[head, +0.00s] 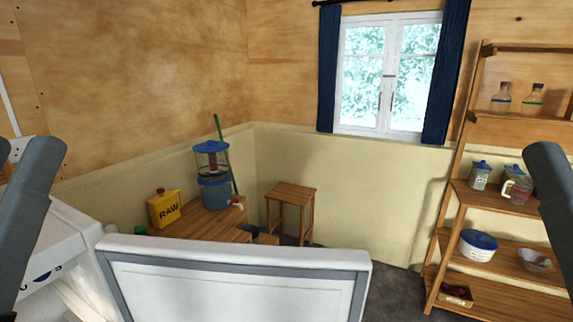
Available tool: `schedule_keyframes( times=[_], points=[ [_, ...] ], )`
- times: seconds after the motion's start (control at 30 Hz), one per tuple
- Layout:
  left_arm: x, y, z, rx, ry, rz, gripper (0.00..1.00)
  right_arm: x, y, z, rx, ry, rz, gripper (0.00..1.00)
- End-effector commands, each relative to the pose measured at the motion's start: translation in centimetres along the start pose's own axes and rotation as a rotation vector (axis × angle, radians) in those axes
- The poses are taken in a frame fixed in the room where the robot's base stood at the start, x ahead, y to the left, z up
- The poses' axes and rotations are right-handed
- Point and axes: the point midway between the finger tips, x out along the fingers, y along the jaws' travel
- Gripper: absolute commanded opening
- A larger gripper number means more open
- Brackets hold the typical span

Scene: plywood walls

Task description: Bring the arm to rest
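Part of my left arm (30,205) shows as a dark grey link at the left edge of the head view. Part of my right arm (553,195) shows as a similar grey link at the right edge. Both links slant out of the frame. Neither gripper is in view, so I cannot see their fingers or whether they hold anything.
A white panel with a grey inner border (235,280) fills the lower middle, close to me. A white appliance (60,240) stands at left. Behind are a yellow RAW container (164,208), a blue-lidded dispenser (212,175), a wooden stool (291,190) and a wooden shelf (490,192).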

Motion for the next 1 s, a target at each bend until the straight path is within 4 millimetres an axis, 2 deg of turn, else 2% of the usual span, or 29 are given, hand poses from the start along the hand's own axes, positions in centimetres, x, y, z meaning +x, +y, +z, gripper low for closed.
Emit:
schedule_keyframes(
  times=[0.03, 0.17, 0.6, 0.7, 0.8, 1.0],
  points=[
    [3.2, 0.0, -3.0, 0.0, 0.001, -0.001, 0.47, 3.2, 0.0, -3.2, 0.0, 0.007, 0.0, 0.5],
    [7.0, -0.1, -6.4, 0.0, -0.001, -0.002, 0.47, 7.0, 0.0, -6.7, 0.0, 0.006, 0.0, 0.5],
    [22.4, -0.2, -20.3, 0.001, -0.004, -0.003, 0.47, 22.2, 0.1, -20.9, 0.0, 0.005, 0.0, 0.5],
    [24.8, -0.2, -22.5, 0.001, -0.004, -0.003, 0.47, 24.6, 0.1, -23.1, 0.0, 0.005, 0.0, 0.5],
    [26.2, -0.2, -23.7, 0.001, -0.005, -0.003, 0.47, 26.0, 0.1, -24.4, 0.0, 0.005, 0.0, 0.5],
    [26.4, -0.2, -23.9, 0.001, -0.005, -0.003, 0.47, 26.2, 0.1, -24.5, 0.0, 0.004, 0.0, 0.5]
  ],
)
